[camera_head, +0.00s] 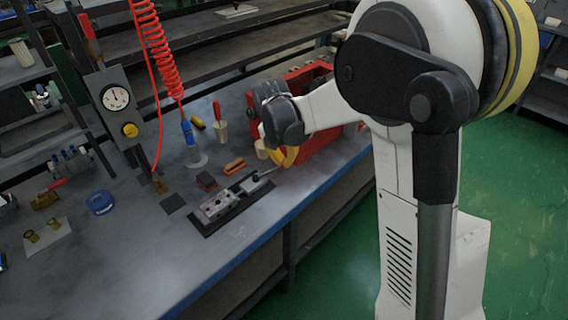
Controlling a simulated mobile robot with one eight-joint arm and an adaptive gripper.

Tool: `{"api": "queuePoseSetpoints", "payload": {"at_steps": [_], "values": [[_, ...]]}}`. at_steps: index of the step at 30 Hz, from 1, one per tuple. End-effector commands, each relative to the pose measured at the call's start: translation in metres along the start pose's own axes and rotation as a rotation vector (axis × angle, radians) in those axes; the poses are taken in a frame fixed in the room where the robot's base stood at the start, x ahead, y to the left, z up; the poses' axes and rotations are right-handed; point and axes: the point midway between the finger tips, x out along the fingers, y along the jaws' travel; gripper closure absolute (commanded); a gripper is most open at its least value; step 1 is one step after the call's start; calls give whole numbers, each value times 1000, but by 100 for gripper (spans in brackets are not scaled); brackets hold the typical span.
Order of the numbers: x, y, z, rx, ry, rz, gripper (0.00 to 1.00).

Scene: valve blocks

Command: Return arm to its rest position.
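My arm reaches left from its shoulder at the right and bends down over the workbench (120,250). The dark end of my arm, with my gripper (283,140), is in front of the red toolbox (318,135). Yellow curved parts show just below the dark wrist; I cannot tell whether they belong to my gripper or to something behind it. The fingertips cannot be made out, nor whether anything is held. A valve block (220,206) on a dark base plate lies on the bench, left of and below the wrist.
A gauge panel (117,100) stands at the left. A red coiled hose (160,50) hangs to a blue-ended tool (188,132). A blue ring-shaped item (100,202), an orange piece (234,166) and small fittings lie on the bench. Green floor (525,190) is clear at the right.

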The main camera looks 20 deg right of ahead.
Motion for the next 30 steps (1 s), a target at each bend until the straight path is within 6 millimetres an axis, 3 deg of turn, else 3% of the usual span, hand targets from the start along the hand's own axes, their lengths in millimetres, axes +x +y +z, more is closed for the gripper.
{"api": "queuePoseSetpoints", "payload": {"at_steps": [20, 23, 30], "values": [[-12, -4, -1, 42, -2, 8, 100], [-33, -14, -5, 182, -9, 36, 100], [-109, -65, -36, 848, 4, 173, 100]]}}
